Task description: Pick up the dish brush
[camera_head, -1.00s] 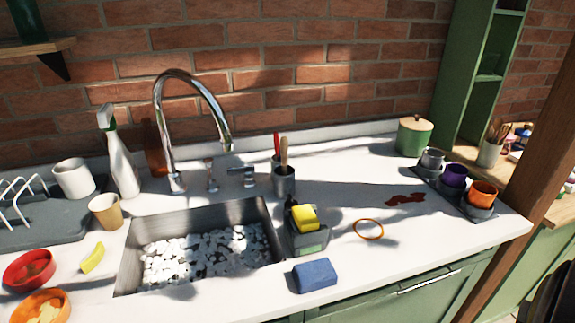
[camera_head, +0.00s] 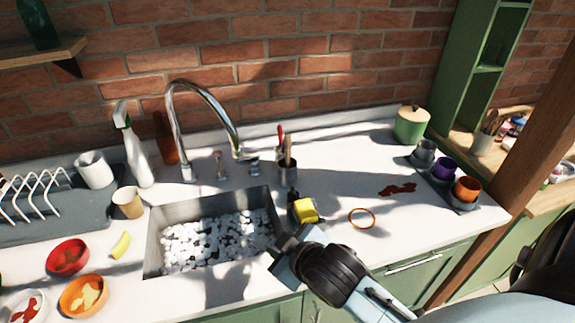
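A metal cup (camera_head: 288,172) stands behind the sink's right end and holds upright utensils. One has a red handle (camera_head: 281,135) and one a brown handle (camera_head: 288,151). Either may be the dish brush; their lower ends are hidden in the cup, so I cannot tell which. My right gripper (camera_head: 279,256) is over the counter at the sink's front right corner, in front of the cup and well apart from it. Its fingers are small and dark, so I cannot tell whether they are open. My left gripper is not in view.
The tall faucet (camera_head: 205,115) arches left of the cup. A yellow sponge (camera_head: 305,210) sits in a caddy between my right gripper and the cup. The sink (camera_head: 155,230) holds pale pebbles.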

